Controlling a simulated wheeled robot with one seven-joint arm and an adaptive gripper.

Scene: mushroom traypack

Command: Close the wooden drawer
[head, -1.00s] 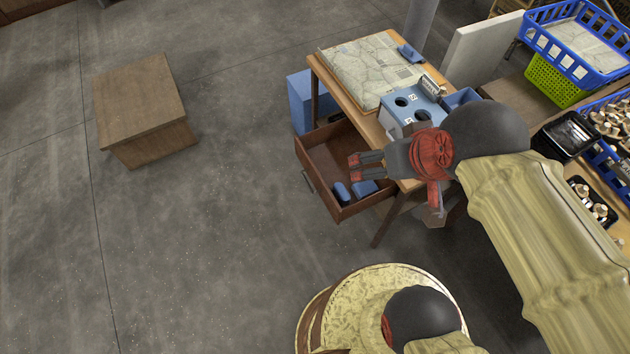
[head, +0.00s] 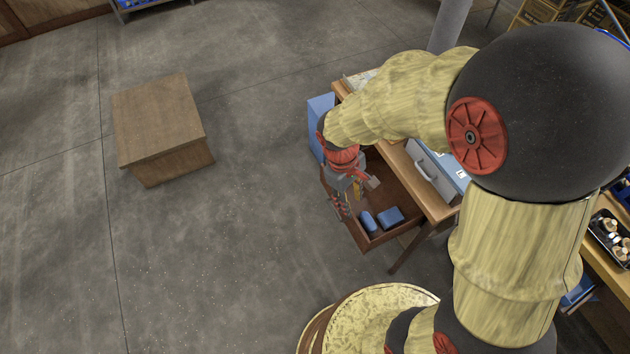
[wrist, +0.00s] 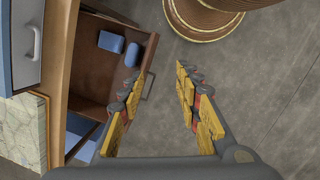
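The wooden drawer (head: 398,233) is pulled out from under the wooden table (head: 425,190). In the wrist view the drawer (wrist: 92,72) is at the left, and its front handle (wrist: 150,86) shows just beside the left fingertip. Two blue items (head: 390,216) lie in the drawer. My gripper (head: 343,205) is over the outer end of the drawer, pointing down, and hides part of its front. In the wrist view my gripper (wrist: 160,74) is open, with grey floor and the handle showing between the yellow-padded fingers. I cannot tell whether a finger touches the handle.
A blue box (head: 318,112) stands on the floor beside the table. A grey-blue case with a handle (head: 430,172) sits on the table. A wooden block (head: 160,120) stands on the floor at the left. The floor between the block and the drawer is clear.

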